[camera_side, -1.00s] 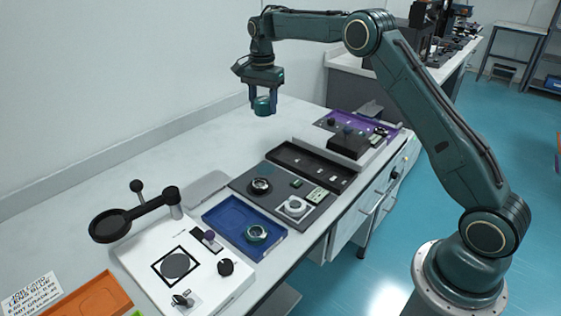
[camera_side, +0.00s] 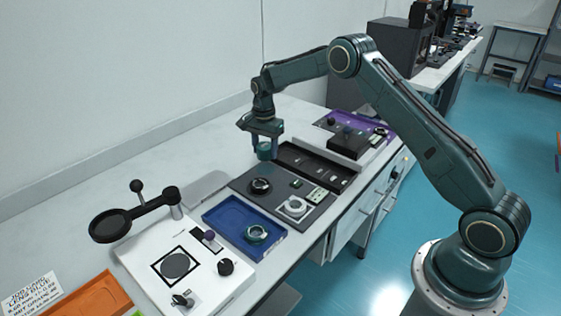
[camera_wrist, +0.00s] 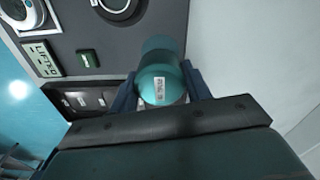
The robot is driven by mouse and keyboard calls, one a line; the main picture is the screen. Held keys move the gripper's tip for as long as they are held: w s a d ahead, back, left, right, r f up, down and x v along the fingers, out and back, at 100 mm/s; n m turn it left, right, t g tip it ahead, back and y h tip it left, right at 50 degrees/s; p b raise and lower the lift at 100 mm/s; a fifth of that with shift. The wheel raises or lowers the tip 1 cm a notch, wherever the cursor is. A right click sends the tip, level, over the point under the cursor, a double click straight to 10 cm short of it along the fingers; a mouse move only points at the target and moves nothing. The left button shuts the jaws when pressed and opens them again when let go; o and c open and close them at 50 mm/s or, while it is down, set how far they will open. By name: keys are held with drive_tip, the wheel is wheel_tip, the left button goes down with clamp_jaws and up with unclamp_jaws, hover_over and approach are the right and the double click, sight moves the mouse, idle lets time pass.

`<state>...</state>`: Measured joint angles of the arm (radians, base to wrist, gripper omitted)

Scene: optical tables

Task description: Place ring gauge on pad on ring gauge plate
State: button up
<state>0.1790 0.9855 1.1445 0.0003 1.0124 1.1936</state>
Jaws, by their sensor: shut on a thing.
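My gripper (camera_side: 265,147) is shut on the ring gauge (camera_side: 265,152), a small teal cylinder, and holds it above the far left corner of the dark grey ring gauge plate (camera_side: 240,184). In the wrist view the ring gauge (camera_wrist: 158,86) shows a small white label and sits between my two blue fingers. A darker teal round patch, apparently the pad (camera_side: 262,169), lies on the plate just below the ring gauge. It also shows partly behind the ring gauge in the wrist view (camera_wrist: 160,45). The gap between ring gauge and pad looks small.
The plate also carries a black ring (camera_side: 260,186), a white dial (camera_side: 295,206) and a green display (camera_side: 318,195). A blue tray (camera_side: 225,217) holding a teal ring (camera_side: 256,233) lies nearer. A black tray (camera_side: 320,167) is behind.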

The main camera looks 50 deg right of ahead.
sight(266, 169)
drive_tip(key=shift+f, duration=2.35)
drive_tip(key=shift+f, duration=0.1)
drive_tip(key=o, duration=1.2)
wheel_tip(266, 169, up, 11)
drive_tip(key=shift+r, duration=0.65)
